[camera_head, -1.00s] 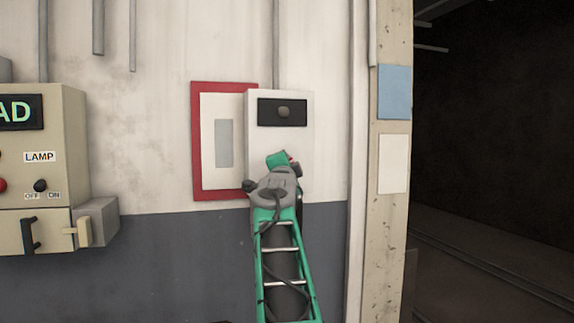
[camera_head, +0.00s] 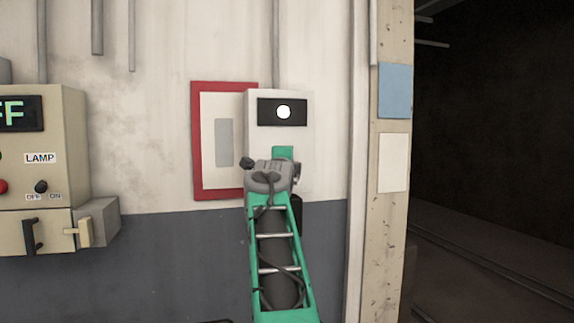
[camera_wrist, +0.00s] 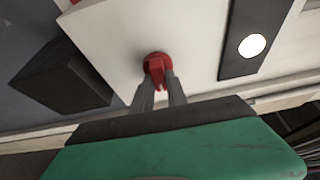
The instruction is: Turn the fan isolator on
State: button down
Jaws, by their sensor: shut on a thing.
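The fan isolator is a pale box (camera_head: 258,98) on the wall, with a round lamp (camera_head: 283,112) in a black panel near its top. The lamp is lit white and also shows in the wrist view (camera_wrist: 252,45). My gripper (camera_wrist: 160,84) is shut on the red knob (camera_wrist: 157,62) on the box's front, one finger on each side. In the head view my green and grey arm (camera_head: 270,180) hides the knob and the lower part of the box.
A beige control box (camera_head: 60,150) at the left has a LAMP label, small switches and a display reading "FF". A red-framed panel (camera_head: 197,140) hangs just left of the isolator. A post (camera_head: 393,230) and a dark tunnel opening stand at the right.

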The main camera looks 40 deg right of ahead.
jog(key=c, duration=1.3)
grip_release()
jog(key=b+v, duration=0.3)
jog(key=v, duration=0.4)
jog(key=shift+s+a, duration=0.2)
jog(key=shift+a, duration=0.2)
